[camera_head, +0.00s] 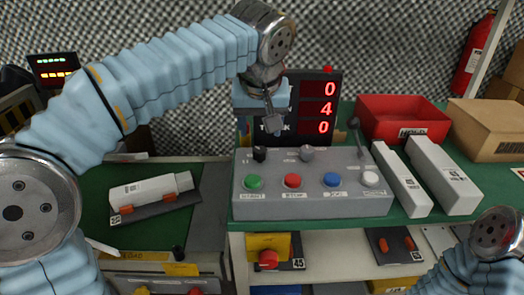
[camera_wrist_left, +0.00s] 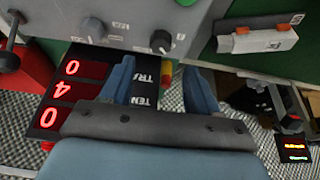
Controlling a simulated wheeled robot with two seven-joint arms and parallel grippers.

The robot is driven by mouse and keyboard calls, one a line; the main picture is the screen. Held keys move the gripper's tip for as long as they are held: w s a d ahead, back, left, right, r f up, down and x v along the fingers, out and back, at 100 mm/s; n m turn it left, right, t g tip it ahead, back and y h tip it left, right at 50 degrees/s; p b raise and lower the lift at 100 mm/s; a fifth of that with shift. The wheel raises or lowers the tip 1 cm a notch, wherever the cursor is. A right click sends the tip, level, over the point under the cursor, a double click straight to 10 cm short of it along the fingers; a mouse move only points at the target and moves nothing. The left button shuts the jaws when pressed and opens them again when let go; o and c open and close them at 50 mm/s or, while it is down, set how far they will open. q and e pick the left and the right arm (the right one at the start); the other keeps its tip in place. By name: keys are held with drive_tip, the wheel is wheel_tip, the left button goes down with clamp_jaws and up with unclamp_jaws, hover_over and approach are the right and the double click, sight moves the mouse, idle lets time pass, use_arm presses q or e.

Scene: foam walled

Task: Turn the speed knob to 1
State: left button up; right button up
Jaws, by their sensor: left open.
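The grey control box (camera_head: 310,205) stands on the green bench. On its top are a black knob (camera_head: 259,154), a grey knob (camera_head: 306,153) and a lever (camera_head: 356,135); the labels are too small to tell which is the speed knob. The wrist view, turned upside down, shows the dark knob (camera_wrist_left: 161,41) and the grey knob (camera_wrist_left: 92,29). My left gripper (camera_head: 272,122) is above and behind the black knob, apart from it. Its blue fingers (camera_wrist_left: 160,85) are open and empty. My right gripper is out of view; only part of that arm shows.
A display (camera_head: 318,105) behind the box reads 0, 4, 0 in red. Green, red, blue and white buttons line the box's front. Right of it are white boxes (camera_head: 440,172), a red bin (camera_head: 400,120) and a cardboard box (camera_head: 485,128). A white part (camera_head: 150,192) lies left.

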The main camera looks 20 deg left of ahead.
sight(260, 149)
use_arm(q)
drive_tip(key=b+x, duration=0.1)
drive_tip(key=x, duration=0.7)
drive_tip(key=shift+a, duration=0.1)
drive_tip(key=c, duration=1)
drive_tip(key=m, duration=0.2)
drive_tip(key=m+h+p, duration=0.1)
drive_tip(key=m, duration=0.1)
drive_tip(key=shift+a+r+h+p, duration=0.1)
drive_tip(key=shift+a+h+p, duration=0.05)
drive_tip(key=shift+h+p, duration=0.15)
drive_tip(key=shift+a+m+h+p, duration=0.1)
drive_tip(key=shift+m+h+p, duration=0.4)
drive_tip(key=shift+m, duration=0.7)
drive_tip(key=shift+m+h+p, duration=0.3)
drive_tip(key=shift+m+p, duration=0.25)
drive_tip(key=shift+m, duration=0.65)
